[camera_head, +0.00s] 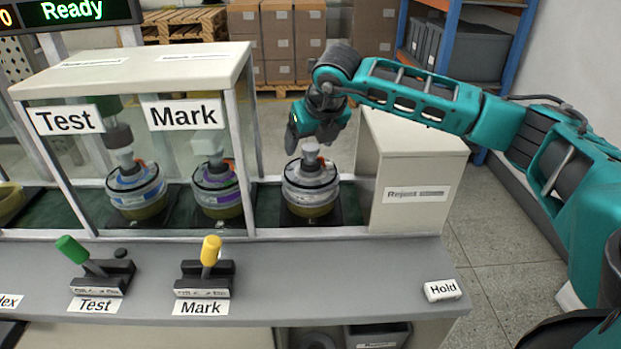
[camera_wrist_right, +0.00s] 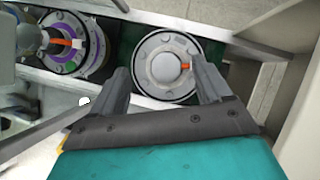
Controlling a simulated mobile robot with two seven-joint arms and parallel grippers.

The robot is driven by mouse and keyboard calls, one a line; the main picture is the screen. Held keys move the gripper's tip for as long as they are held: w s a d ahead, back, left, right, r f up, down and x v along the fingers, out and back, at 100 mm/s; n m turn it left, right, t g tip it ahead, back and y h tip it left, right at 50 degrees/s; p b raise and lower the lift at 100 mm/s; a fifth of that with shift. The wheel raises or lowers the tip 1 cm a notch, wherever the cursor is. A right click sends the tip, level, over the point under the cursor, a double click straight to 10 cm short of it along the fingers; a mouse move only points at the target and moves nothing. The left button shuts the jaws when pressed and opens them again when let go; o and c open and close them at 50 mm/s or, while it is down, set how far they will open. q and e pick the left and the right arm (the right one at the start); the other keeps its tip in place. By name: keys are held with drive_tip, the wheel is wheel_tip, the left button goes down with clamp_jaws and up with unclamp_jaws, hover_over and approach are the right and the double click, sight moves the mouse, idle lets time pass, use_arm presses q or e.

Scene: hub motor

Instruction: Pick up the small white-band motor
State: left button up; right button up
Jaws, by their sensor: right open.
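The small white-band motor (camera_head: 310,188) stands upright at the right end of the line, outside the glass enclosure and left of the Reject box. It has a grey-white band, a dark rim and a pale hub on top. My right gripper (camera_head: 312,141) hangs just above it, pointing down, open and empty. In the right wrist view the motor (camera_wrist_right: 164,66) shows from above, its round top between and beyond the two fingers (camera_wrist_right: 156,62). Whether the fingers touch it cannot be told. My left gripper is not in view.
A purple-band motor (camera_head: 217,188) and a blue-band motor (camera_head: 136,190) stand left, inside the enclosure (camera_head: 148,77). The Reject box (camera_head: 414,170) is close on the right. Levers (camera_head: 211,251) and a Hold button (camera_head: 442,290) sit on the front ledge.

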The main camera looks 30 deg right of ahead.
sight(310, 146)
drive_tip(key=x, duration=0.5)
drive_tip(key=shift+s+d+f, duration=0.15)
drive_tip(key=shift+d, duration=0.15)
drive_tip(key=shift+c, duration=0.2)
clamp_jaws()
idle(0.4)
drive_tip(key=shift+r, duration=0.25)
